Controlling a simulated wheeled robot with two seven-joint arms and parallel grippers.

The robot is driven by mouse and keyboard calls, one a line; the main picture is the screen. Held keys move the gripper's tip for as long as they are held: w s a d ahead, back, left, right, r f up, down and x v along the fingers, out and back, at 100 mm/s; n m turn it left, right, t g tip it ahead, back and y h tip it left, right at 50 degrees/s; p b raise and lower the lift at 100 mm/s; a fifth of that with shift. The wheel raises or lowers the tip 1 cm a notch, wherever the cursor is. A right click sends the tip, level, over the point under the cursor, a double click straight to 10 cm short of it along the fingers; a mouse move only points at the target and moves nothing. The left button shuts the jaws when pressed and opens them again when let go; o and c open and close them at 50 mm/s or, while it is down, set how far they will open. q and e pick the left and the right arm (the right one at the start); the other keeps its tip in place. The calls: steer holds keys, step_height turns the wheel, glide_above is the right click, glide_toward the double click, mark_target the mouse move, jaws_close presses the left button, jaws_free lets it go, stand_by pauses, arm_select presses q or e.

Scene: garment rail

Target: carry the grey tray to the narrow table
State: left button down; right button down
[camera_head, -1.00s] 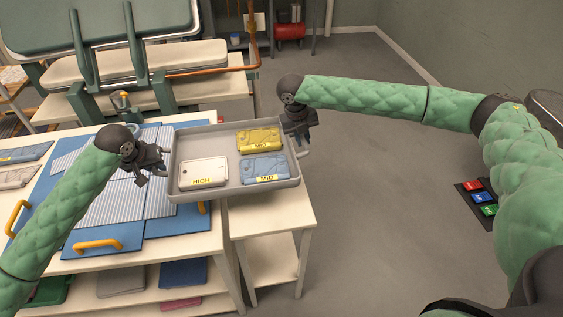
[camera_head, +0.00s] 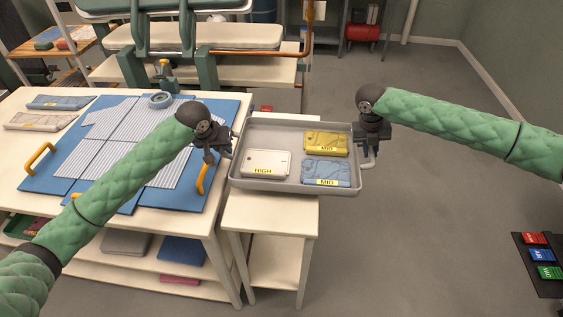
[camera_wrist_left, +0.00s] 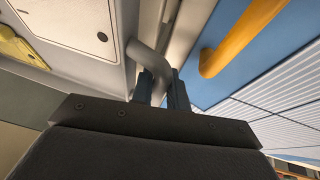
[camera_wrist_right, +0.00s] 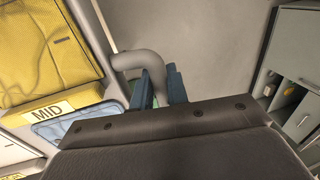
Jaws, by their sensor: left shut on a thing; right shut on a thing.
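The grey tray (camera_head: 292,186) is held between my two grippers. It holds a white piece marked HIGH (camera_head: 265,163), a yellow piece marked MID (camera_head: 326,142) and a blue piece marked MID (camera_head: 326,173). My left gripper (camera_head: 222,150) is shut on the tray's left handle, which also shows in the left wrist view (camera_wrist_left: 148,58). My right gripper (camera_head: 371,148) is shut on the right handle, seen in the right wrist view (camera_wrist_right: 140,62). The narrow white table (camera_head: 270,215) is beneath the tray in the head view. Whether the tray touches it cannot be told.
A larger white table (camera_head: 195,222) stands at the left with a blue board (camera_head: 60,180), a striped shirt (camera_head: 135,135) and yellow handles. A pressing machine (camera_head: 190,45) stands behind. Open floor (camera_head: 420,230) lies right.

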mark_target(229, 164)
arm_select(q)
steer(key=shift+a, duration=0.3)
steer(key=shift+d+f, duration=0.1)
arm_select(e)
steer(key=shift+d+f, duration=0.1)
steer(key=shift+d, duration=0.1)
arm_select(q)
steer(key=shift+f, duration=0.1)
arm_select(e)
steer(key=shift+f, duration=0.1)
